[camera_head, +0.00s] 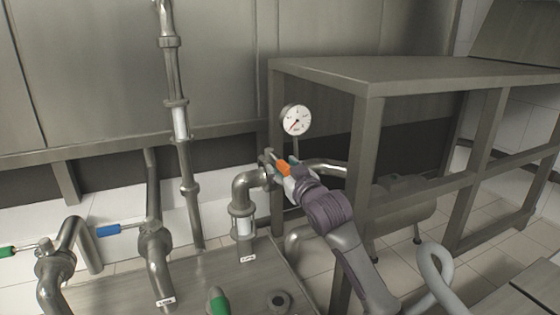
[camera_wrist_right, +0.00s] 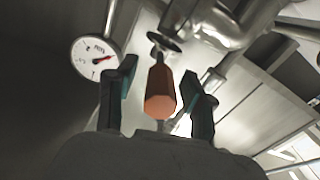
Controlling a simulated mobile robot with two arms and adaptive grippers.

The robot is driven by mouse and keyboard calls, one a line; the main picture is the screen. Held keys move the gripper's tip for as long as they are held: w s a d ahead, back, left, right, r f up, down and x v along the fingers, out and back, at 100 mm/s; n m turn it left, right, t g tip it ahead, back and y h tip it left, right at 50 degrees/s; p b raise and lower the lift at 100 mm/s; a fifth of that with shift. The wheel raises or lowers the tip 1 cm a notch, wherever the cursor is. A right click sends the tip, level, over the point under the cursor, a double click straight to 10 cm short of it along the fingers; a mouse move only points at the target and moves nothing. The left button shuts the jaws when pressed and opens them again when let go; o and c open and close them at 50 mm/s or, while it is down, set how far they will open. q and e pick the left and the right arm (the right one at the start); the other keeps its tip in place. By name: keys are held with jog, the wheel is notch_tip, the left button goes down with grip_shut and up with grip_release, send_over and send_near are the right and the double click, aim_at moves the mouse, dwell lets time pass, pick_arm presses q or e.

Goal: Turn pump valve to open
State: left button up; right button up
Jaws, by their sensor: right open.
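The pump valve's orange handle (camera_head: 282,168) shows in the head view, on the pipe just below the pressure gauge. In the right wrist view the orange handle (camera_wrist_right: 160,92) points toward the camera and lies between the two fingers. My right gripper (camera_head: 276,163) is at the handle, and part of the valve is hidden behind it. In the wrist view my right gripper (camera_wrist_right: 160,85) is open, with a finger on each side of the handle and visible gaps. My left gripper is not in view.
A pressure gauge (camera_head: 296,119) stands close above the valve. A grey metal frame table (camera_head: 400,75) is right of my arm. Blue (camera_head: 108,230) and green (camera_head: 8,251) valve handles are at left, another green handle (camera_head: 218,301) at the bottom. Steel pipes (camera_head: 243,190) stand beside the valve.

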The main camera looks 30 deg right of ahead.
jog(key=shift+w+r, duration=0.1)
jog(key=shift+w, duration=1.1)
jog(key=shift+c, duration=0.7)
jog(key=c, duration=0.8)
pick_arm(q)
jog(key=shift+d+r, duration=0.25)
pick_arm(e)
grip_shut()
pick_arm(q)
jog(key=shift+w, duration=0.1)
